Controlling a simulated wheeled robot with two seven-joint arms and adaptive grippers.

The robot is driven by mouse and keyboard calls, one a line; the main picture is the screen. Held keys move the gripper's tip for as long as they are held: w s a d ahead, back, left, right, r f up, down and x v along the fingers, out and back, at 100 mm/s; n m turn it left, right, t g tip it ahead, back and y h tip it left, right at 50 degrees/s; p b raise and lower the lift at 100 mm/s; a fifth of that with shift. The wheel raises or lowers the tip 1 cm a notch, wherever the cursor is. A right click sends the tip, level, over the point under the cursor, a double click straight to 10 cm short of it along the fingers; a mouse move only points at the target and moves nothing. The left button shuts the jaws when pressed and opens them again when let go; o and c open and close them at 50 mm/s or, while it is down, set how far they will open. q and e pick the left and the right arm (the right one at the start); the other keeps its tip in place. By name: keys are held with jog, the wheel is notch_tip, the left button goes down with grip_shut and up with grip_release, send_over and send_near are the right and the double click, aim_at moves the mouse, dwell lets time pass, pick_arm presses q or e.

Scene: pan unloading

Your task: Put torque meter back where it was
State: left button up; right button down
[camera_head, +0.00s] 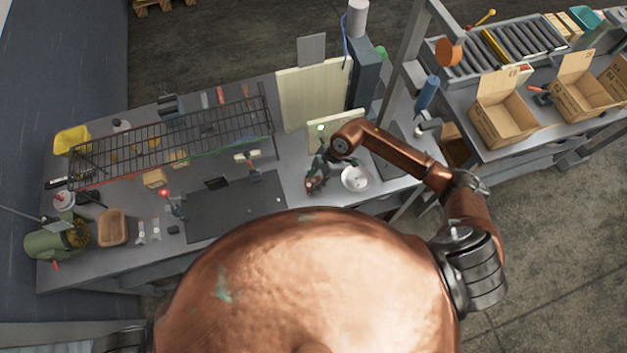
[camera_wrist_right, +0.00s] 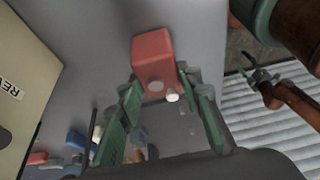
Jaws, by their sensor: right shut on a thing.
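My right gripper (camera_head: 316,178) is low over the right part of the grey workbench (camera_head: 292,192), left of a round white dish. In the right wrist view its two green-grey fingers (camera_wrist_right: 165,92) are shut on a red, block-shaped thing with a pale round spot, which looks like the torque meter (camera_wrist_right: 153,54). A small reddish part of the torque meter (camera_head: 313,185) shows at the gripper in the head view. I cannot tell whether it touches the bench. My left gripper is not in view.
The white dish (camera_head: 355,179) stands close right of the gripper. A small cream panel (camera_head: 350,121) stands behind it. A black wire rack (camera_head: 190,142) and a dark mat (camera_head: 235,209) lie to the left. Cardboard boxes (camera_head: 505,119) stand on the right-hand bench.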

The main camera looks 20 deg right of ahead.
jog(key=c, duration=1.4)
grip_release()
jog(key=shift+p+v, duration=4.5)
jog(key=shift+v, duration=1.55)
jog(key=shift+d, duration=0.1)
